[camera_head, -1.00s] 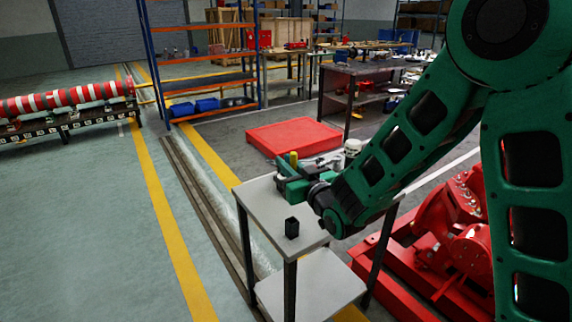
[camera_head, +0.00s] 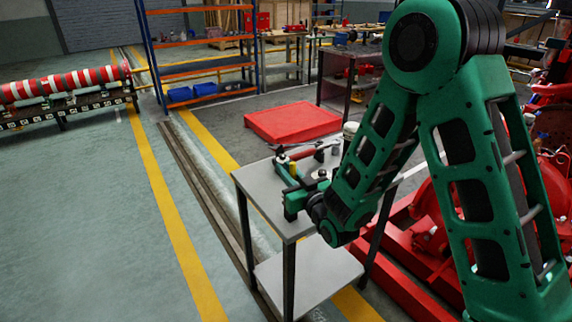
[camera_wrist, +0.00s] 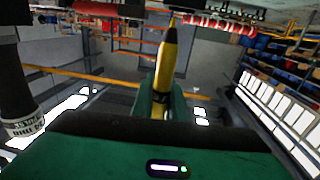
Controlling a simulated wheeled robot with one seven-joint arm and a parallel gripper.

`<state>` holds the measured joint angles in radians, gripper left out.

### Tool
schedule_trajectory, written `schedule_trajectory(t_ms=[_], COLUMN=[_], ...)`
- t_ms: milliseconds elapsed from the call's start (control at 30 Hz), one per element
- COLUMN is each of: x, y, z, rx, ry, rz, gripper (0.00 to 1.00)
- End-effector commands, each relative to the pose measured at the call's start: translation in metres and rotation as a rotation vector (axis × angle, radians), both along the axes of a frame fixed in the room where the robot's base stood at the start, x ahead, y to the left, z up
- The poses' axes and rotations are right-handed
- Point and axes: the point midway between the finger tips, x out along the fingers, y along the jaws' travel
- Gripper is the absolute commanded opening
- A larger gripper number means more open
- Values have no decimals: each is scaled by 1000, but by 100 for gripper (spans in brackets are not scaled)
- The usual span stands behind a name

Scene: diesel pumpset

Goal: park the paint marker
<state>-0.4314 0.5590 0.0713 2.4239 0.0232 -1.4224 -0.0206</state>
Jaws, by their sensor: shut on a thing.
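The paint marker (camera_wrist: 166,62) is yellow with a dark band and a narrow tip. In the wrist view it stands between the green fingers of my gripper (camera_wrist: 160,103), tip toward the top of the picture. In the head view my gripper (camera_head: 291,172) is over the grey top of a small cart (camera_head: 262,190), and a bit of the yellow marker (camera_head: 293,168) shows at its jaws. The gripper is shut on the marker. The small black cup seen earlier near the cart's front corner is hidden, apparently behind my gripper and wrist.
A red-and-dark tool (camera_head: 308,152) and small grey parts lie at the back of the cart top. A white canister (camera_head: 350,131) stands at the back right. Red machinery (camera_head: 410,225) is close on the right; a red platform (camera_head: 292,122) lies behind.

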Motion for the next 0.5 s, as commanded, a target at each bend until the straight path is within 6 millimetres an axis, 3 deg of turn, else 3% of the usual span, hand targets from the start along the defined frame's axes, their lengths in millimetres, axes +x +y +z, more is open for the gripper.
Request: schedule_trajectory(t_ms=[500], x=[-2], y=[3], z=[-44], rx=[-3], ry=[2], rz=[2], gripper=[0])
